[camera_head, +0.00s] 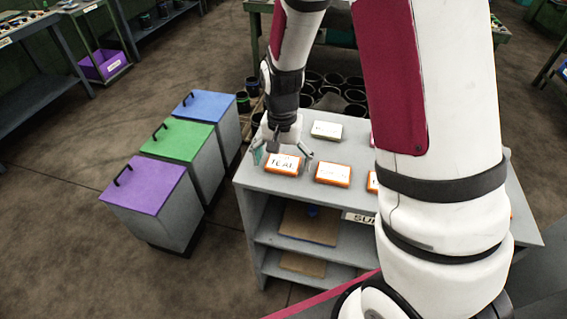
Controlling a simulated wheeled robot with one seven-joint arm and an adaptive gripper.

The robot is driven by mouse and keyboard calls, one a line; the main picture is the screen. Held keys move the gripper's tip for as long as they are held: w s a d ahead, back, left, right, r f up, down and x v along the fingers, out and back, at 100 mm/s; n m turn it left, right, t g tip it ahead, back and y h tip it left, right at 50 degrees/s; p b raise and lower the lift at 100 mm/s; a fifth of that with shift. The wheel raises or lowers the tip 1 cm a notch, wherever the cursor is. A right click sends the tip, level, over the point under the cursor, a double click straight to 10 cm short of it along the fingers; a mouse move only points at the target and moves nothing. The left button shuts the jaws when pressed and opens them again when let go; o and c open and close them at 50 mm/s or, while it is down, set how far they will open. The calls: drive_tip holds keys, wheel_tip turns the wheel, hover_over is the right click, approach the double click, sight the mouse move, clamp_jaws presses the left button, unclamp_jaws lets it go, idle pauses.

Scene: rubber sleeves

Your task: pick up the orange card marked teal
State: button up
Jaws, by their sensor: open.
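The orange card marked teal (283,165) lies flat near the left end of the grey shelf unit's top (256,191). Its white face carries dark handwriting that reads "TEAL". My gripper (283,157) is open, with its fingers spread, just over and behind this card. From this view I cannot tell whether a finger touches the card. The jaws hold nothing that I can see.
A second orange card (332,174) lies close to the right, and a third (372,182) is partly hidden by my arm. A pale card (327,130) lies behind. Bins with purple (150,186), green (178,137) and blue (205,106) lids stand left.

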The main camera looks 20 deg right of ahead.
drive_tip(key=c, duration=1.2)
drive_tip(key=shift+r, duration=0.1)
